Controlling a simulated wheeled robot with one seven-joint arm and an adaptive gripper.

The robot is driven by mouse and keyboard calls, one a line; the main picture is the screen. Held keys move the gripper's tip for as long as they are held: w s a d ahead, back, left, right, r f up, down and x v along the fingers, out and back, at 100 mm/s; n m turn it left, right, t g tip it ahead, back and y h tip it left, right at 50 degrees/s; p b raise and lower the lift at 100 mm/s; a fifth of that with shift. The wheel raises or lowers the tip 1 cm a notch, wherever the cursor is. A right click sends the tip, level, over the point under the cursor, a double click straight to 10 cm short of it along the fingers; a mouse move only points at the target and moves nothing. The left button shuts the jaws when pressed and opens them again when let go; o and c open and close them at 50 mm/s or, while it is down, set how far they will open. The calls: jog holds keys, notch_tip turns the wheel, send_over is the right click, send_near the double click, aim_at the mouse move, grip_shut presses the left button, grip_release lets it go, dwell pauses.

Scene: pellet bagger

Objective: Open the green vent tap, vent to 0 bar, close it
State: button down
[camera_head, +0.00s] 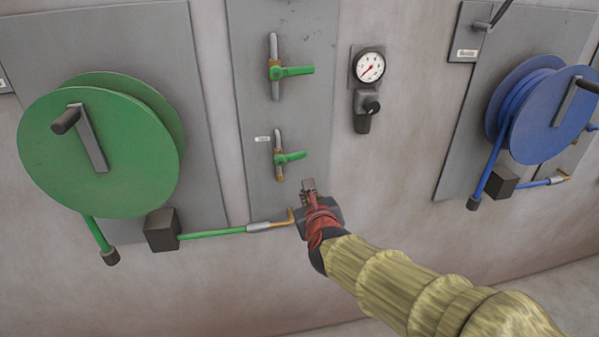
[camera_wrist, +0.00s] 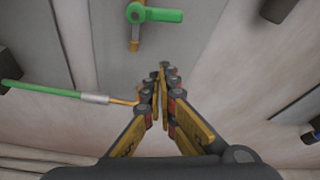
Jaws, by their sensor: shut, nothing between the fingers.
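Two green taps are on the grey panel in the head view. The upper tap (camera_head: 290,71) has its handle pointing right, across its vertical pipe. The lower, smaller tap (camera_head: 290,157) has a small label beside it, too small to read, and its handle also points right, across its pipe. A green tap handle shows at the top of the wrist view (camera_wrist: 155,14). My gripper (camera_head: 309,186) is shut and empty, just below and right of the lower tap, apart from it. Its fingertips (camera_wrist: 160,72) meet in the wrist view. The round gauge (camera_head: 370,67) has a red needle; its reading is unclear.
A dark knob (camera_head: 371,107) sits under the gauge. A green hose reel (camera_head: 100,145) stands at left and a blue reel (camera_head: 545,110) at right. A green hose (camera_head: 212,233) with a brass end runs to the panel near my gripper.

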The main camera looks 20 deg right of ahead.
aim_at(291, 157)
jog(key=w+d+f+m+b, duration=0.15)
jog(key=w+f+b, duration=0.25)
jog(key=w, duration=0.6)
jog(key=shift+s+a+r+p, duration=0.2)
jog(key=shift+r+p, duration=0.4)
jog(key=shift+r, duration=0.55)
jog(key=shift+s+a+r+p, duration=0.15)
jog(key=shift+r+p, duration=0.4)
jog(key=shift+r, duration=0.6)
jog(key=shift+w+d+r+p, duration=0.1)
jog(key=shift+w+p, duration=0.05)
jog(key=shift+p, duration=0.15)
jog(key=shift+n, duration=0.25)
jog(key=shift+r+p, duration=0.1)
jog(key=shift+p, duration=0.25)
